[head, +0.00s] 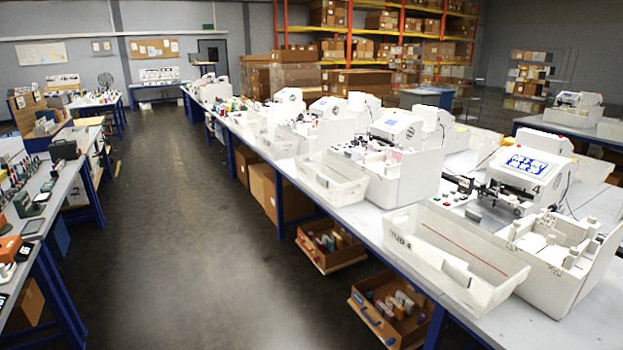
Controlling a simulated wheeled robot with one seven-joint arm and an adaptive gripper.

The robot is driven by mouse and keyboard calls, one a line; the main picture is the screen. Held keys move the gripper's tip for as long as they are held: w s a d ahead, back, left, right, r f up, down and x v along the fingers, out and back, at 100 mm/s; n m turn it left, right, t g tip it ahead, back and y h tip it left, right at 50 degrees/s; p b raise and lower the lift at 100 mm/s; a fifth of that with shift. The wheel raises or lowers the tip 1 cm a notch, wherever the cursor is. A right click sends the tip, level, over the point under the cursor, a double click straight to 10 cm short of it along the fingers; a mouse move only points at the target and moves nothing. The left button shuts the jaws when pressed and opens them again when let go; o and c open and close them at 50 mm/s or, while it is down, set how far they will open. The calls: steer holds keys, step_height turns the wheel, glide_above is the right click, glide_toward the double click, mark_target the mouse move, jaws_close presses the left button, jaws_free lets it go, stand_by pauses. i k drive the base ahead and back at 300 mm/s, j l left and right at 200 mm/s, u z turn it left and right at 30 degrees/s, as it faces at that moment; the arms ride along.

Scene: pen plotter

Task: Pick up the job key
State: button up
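I cannot make out a job key for certain in the head view. The nearest pen plotter (530,172) is white, has a lit blue screen and a "4" on its front, and stands on the long table at the right. A small grey block (473,214) lies on the table in front of it; I cannot tell what it is. A long white tray (425,262) marked "TUB 4" sits at the table's front edge with a pale block inside. My gripper does not show in this view.
More white plotters (395,128) and trays line the long table (372,220). Open boxes (392,305) lie beneath it. A cluttered bench (50,215) runs along the left. The dark floor aisle (175,230) between is clear. Shelves with cartons stand at the back.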

mark_target(466, 181)
steer(key=i+u, duration=0.2)
steer(key=i, duration=0.8)
steer(key=i+u, duration=0.2)
steer(key=i, duration=0.8)
steer(key=i+z, duration=0.5)
steer(key=i+j+z, duration=0.15)
steer(key=i+z, duration=0.3)
steer(key=i, duration=0.1)
